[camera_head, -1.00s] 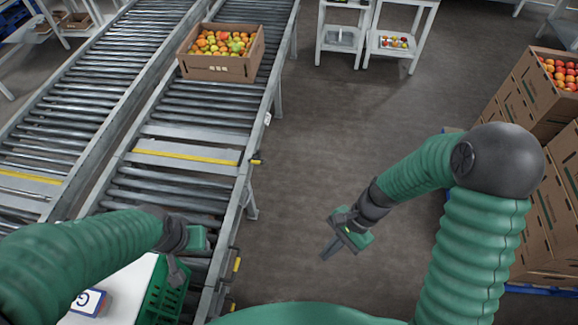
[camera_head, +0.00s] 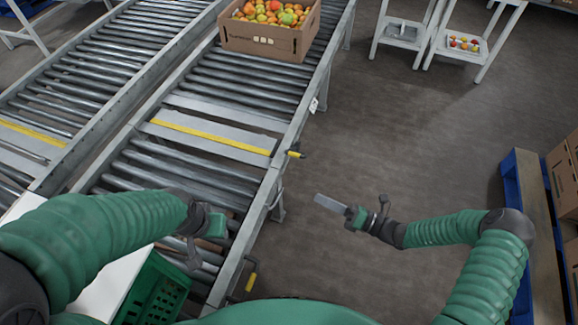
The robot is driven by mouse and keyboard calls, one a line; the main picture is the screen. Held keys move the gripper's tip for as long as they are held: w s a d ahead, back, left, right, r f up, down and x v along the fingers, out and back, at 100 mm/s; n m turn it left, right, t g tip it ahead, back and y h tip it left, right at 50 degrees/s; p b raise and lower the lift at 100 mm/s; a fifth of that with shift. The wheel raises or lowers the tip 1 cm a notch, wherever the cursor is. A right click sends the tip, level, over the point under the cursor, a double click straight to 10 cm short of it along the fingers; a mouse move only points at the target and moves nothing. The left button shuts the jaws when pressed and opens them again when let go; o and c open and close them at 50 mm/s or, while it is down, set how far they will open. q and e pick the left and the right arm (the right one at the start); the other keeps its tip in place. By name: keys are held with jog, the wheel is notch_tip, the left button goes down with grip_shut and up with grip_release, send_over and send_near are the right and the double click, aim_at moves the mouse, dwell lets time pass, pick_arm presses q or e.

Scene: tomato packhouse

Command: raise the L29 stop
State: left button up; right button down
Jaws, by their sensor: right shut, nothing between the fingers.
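A grey plate with a yellow stripe (camera_head: 210,137) lies across the right-hand roller conveyor. A small yellow-handled lever (camera_head: 294,153) sticks out from the conveyor's right side rail, level with the plate's end. A second yellow handle (camera_head: 250,282) shows lower on the same rail. No L29 label is readable, so I cannot tell which belongs to that stop. My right gripper (camera_head: 330,203) is shut and empty, to the right of the rail and pointing left, apart from the lever. My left gripper (camera_head: 204,238) is over the rollers at lower left; its finger opening is unclear.
A cardboard box of tomatoes (camera_head: 264,38) sits on the rollers beyond the plate. A green crate (camera_head: 154,290) and white surface are at lower left. Blue pallets with cartons (camera_head: 565,180) stand at right. The floor between is clear.

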pick_arm(q)
jog(key=b+x, duration=0.2)
jog(key=x, duration=0.1)
jog(key=b+x, duration=0.1)
jog(key=b, duration=0.1)
jog(key=shift+s+a+f, duration=0.2)
jog(key=shift+s+f, duration=0.1)
jog(key=shift+f, duration=0.15)
pick_arm(e)
jog(key=w+a+r+m+t, duration=0.1)
jog(key=w+a+r+t, duration=0.1)
jog(key=w+a, duration=0.5)
jog(key=w, duration=0.3)
jog(key=shift+w+r+m, duration=0.15)
jog(key=shift+r+m, duration=0.15)
jog(key=shift+m, duration=0.1)
